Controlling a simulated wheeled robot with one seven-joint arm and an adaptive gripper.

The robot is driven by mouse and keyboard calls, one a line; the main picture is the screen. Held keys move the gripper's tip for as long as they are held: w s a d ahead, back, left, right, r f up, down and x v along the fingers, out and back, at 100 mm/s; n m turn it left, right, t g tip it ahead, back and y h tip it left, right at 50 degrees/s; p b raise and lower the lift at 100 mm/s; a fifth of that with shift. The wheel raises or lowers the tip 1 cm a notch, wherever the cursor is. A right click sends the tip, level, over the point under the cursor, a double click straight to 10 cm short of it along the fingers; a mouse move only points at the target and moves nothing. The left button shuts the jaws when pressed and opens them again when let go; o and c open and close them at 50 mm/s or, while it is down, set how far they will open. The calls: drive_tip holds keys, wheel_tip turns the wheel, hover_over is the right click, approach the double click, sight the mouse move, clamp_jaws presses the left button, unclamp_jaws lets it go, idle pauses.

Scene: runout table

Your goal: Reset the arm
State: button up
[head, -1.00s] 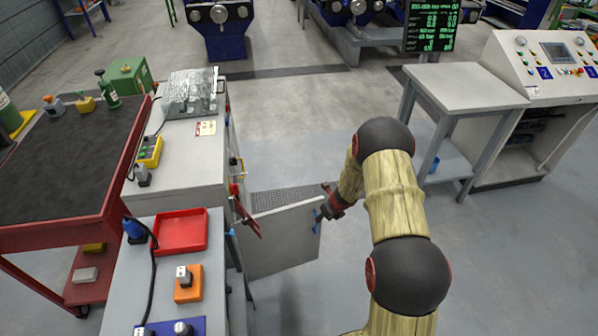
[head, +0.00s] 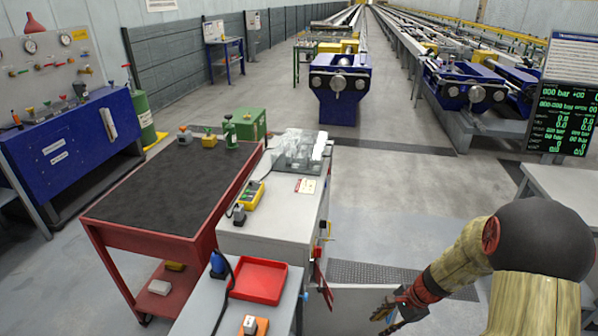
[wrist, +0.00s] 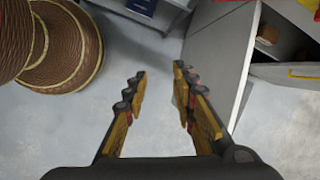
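My gripper (wrist: 157,84) is open in the wrist view, with its two fingers apart and only grey floor between them. In the head view my gripper (head: 384,322) is low in the picture, right of the grey cabinet (head: 272,222) and beside its open door (head: 350,302). The door is cut off by the bottom edge there. In the wrist view the grey door panel (wrist: 218,50) stands close to the right finger; I cannot tell whether they touch.
A red cart (head: 170,190) with a dark top stands left of the cabinet. A red tray (head: 258,281) lies on a low grey table in front. A pale table (head: 565,190) stands at the right edge.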

drive_tip(key=s+a+r+n+t+h, duration=0.1)
drive_tip(key=s+r+n, duration=0.4)
drive_tip(key=r, duration=0.6)
drive_tip(key=s+a+r+n+t+h, duration=0.1)
drive_tip(key=s+a+r+n+t, duration=0.1)
drive_tip(key=s+r+n, duration=0.3)
drive_tip(key=s+a+r+n+t+h, duration=0.1)
drive_tip(key=s+r+n, duration=0.4)
drive_tip(key=s+r, duration=0.6)
wheel_tip(320, 180, up, 6)
drive_tip(key=shift+s+a+r+h, duration=0.2)
drive_tip(key=shift+a+h, duration=0.3)
drive_tip(key=shift+a, duration=0.75)
drive_tip(key=shift+o, duration=0.4)
